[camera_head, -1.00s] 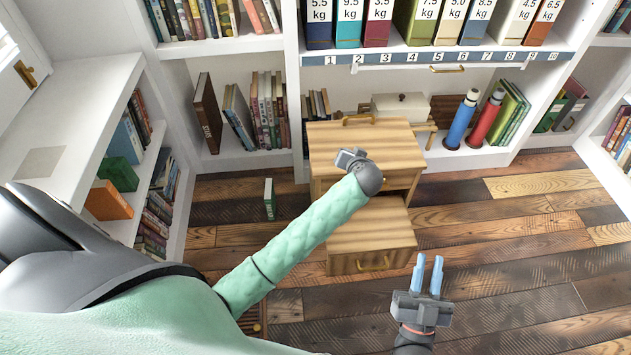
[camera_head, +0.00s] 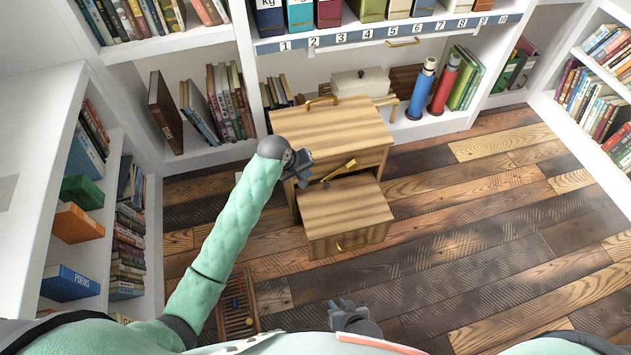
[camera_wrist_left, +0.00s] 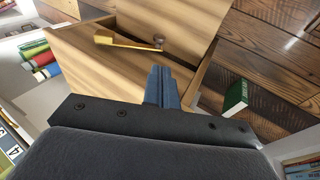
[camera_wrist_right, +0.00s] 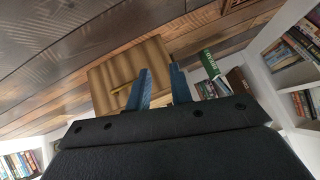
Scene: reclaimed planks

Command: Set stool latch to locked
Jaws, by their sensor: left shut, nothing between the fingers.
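The wooden step stool (camera_head: 325,130) stands on the plank floor, with a higher and a lower step. Its brass latch (camera_head: 340,170) is a short bar on the upper riser, just above the lower step, slanting up to the right in the head view. My right gripper (camera_head: 341,304) is open and empty, low near my body.
Shelves stand behind and on both sides. A blue bottle (camera_head: 421,90) and a red bottle (camera_head: 444,85) stand behind the stool to the right. A slatted tray (camera_head: 237,300) lies on the floor by my left arm. The floor to the right is clear.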

